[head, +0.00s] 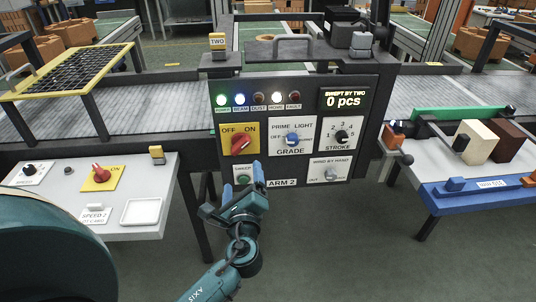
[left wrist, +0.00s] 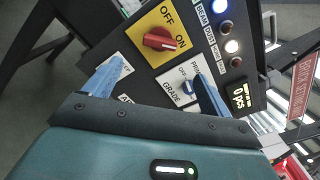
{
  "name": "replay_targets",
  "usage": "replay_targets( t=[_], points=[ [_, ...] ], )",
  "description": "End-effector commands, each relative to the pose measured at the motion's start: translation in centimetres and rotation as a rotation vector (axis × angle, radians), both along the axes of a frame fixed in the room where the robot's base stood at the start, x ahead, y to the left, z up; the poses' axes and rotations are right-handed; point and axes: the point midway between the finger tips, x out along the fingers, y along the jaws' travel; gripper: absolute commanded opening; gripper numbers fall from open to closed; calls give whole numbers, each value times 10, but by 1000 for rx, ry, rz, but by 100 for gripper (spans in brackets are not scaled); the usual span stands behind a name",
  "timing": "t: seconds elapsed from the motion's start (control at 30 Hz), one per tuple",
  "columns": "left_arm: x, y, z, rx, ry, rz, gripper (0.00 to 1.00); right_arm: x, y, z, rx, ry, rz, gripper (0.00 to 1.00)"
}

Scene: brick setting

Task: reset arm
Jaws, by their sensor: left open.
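The ARM 2 control panel (head: 370,112) stands upright in the middle of the head view. It carries a red OFF/ON switch (head: 240,143) on a yellow plate, a blue GRADE knob (head: 292,139), a black STROKE knob (head: 341,136), a grey WIND BY HAND knob (head: 331,174) and a green SWEEP button (head: 243,180). The display (head: 345,100) reads 0 pcs. POWER, BEAM and a third lamp are lit; FAULT looks dark. My left gripper (head: 235,193) is open and empty before the panel's lower left. In the left wrist view, the red switch (left wrist: 159,39) shows beyond its fingers.
A white side panel (head: 130,185) with another red switch (head: 101,173) stands at left, beside a conveyor (head: 60,118).

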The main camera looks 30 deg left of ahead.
Motion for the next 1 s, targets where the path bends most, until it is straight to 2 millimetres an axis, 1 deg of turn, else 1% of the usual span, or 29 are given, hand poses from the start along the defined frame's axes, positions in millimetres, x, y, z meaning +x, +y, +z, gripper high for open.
replay_targets(
  t=[0.17, 0.27, 0.37, 0.4, 0.47, 0.5, 0.57, 0.6, 0.7, 0.8, 0.9, 1.0],
  points=[
    [0, 0, -2, -12, 2, -3, 84, 0, 0, -1, -1, 2, 0, 36],
    [-6, -5, -15, -111, 13, -29, 84, -1, 0, 1, -1, 3, 0, 36],
    [-21, -18, -46, -357, 37, -74, 84, -1, -1, 4, -2, 6, -1, 36],
    [-30, -27, -60, -494, 47, -90, 84, -1, -1, 5, -3, 9, -2, 36],
    [-47, -42, -81, -728, 61, -102, 84, -1, -2, 6, -5, 12, -5, 36],
    [-60, -54, -94, -893, 68, -100, 84, -2, -3, 5, -6, 17, -8, 36],
    [-79, -71, -108, -1140, 73, -79, 84, -3, -4, 4, -8, 26, -13, 36],
    [-93, -83, -115, -1302, 72, -54, 84, -3, -5, 4, -9, 31, -16, 36],
    [-122, -108, -124, -1668, 59, 33, 84, -4, -5, 5, -8, 37, -22, 36],
    [-145, -125, -125, -1953, 34, 134, 84, -3, -7, 6, -10, 41, -26, 36],
    [-159, -136, -123, -2139, 8, 217, 84, -3, -8, 4, -14, 45, -29, 36],
    [-165, -140, -121, -2234, -8, 264, 84, -3, -10, 3, -18, 48, -32, 36]
  ],
)
